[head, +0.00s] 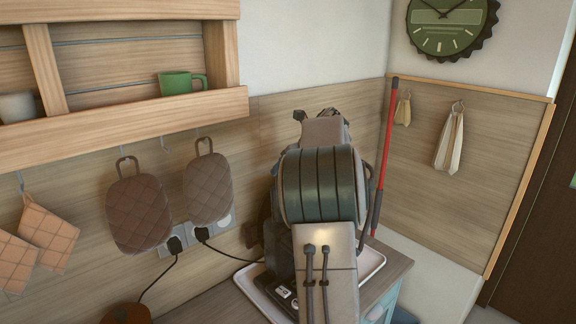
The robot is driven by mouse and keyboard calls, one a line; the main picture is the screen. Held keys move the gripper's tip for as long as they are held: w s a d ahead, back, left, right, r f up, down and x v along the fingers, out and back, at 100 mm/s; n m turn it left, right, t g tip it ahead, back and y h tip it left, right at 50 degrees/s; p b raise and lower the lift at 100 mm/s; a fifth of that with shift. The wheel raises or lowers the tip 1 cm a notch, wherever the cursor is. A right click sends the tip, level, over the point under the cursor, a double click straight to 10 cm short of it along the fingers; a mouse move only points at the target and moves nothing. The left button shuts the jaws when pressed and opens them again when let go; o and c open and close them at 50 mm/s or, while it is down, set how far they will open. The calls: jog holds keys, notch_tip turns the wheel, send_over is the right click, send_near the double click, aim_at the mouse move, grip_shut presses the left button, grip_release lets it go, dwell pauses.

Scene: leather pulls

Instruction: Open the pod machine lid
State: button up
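A dark machine (283,292), which looks like the pod machine, stands on a pale tray (258,296) on the counter. Only its lower left part shows, with small pale markings on it. My own arm covers the rest, so I cannot see the lid or tell whether it is open or shut. My arm reaches up and away through the middle of the view, over the machine. My gripper's fingers are hidden behind my arm, and whether they touch the machine cannot be seen.
Cables run from wall sockets (197,236); one reaches a brown object (125,314). A red pole (384,150) stands right of my arm.

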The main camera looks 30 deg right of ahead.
jog(key=shift+s+d+f, duration=0.1)
jog(key=shift+d+f, duration=0.05)
jog(key=o, duration=1.3)
jog(key=shift+s+r, duration=0.2)
jog(key=shift+r, duration=0.1)
jog(key=b+v, duration=0.2)
jog(key=v, duration=1.1)
jog(key=shift+s+r, duration=0.1)
